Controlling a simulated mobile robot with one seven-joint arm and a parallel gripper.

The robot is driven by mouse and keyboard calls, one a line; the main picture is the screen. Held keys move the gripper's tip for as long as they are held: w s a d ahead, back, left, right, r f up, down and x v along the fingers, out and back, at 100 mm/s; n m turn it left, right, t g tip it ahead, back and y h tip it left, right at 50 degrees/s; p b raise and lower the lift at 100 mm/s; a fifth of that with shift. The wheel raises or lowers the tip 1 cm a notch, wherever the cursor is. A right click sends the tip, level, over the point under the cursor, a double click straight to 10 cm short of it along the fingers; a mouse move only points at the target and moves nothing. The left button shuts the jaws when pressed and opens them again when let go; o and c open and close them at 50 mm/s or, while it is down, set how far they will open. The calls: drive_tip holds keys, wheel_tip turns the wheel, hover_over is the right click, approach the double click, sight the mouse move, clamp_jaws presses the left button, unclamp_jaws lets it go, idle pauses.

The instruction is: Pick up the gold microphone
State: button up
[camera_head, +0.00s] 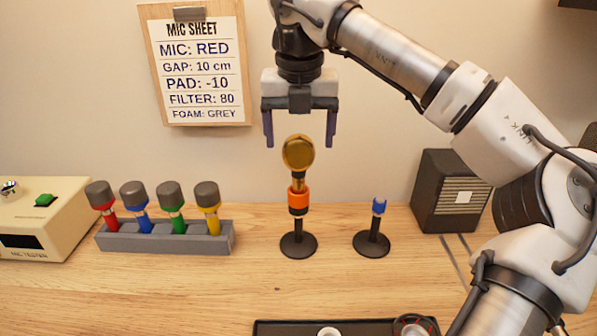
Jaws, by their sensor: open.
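The gold microphone (298,153) has a round gold head and a short gold body. It stands upright in an orange clip (298,200) on a black stand with a round base (298,245), near the middle of the wooden table. My gripper (299,140) points down with its two blue-grey fingers spread apart and empty. In the picture, the fingertips lie to either side of the microphone's head, near its top. How far the fingers are from it in depth is hard to tell.
A shorter stand with a blue clip (372,238) is to the right, before a dark speaker box (450,190). A grey rack (165,238) with several coloured microphones and a beige tester (42,220) are left. A black tray (285,327) lies in front. A clipboard (202,65) is behind.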

drive_tip(key=f, duration=0.2)
drive_tip(key=f+p, duration=0.1)
drive_tip(key=f, duration=0.1)
drive_tip(key=shift+w+f, duration=0.1)
drive_tip(key=shift+w, duration=0.25)
drive_tip(key=c, duration=1.2)
drive_tip(key=shift+c, duration=0.2)
wheel_tip(320, 180, up, 14)
wheel_tip(320, 180, up, 6)
drive_tip(key=p, duration=0.6)
hover_over(299, 150)
drive_tip(key=w, duration=0.2)
drive_tip(key=shift+s, duration=0.1)
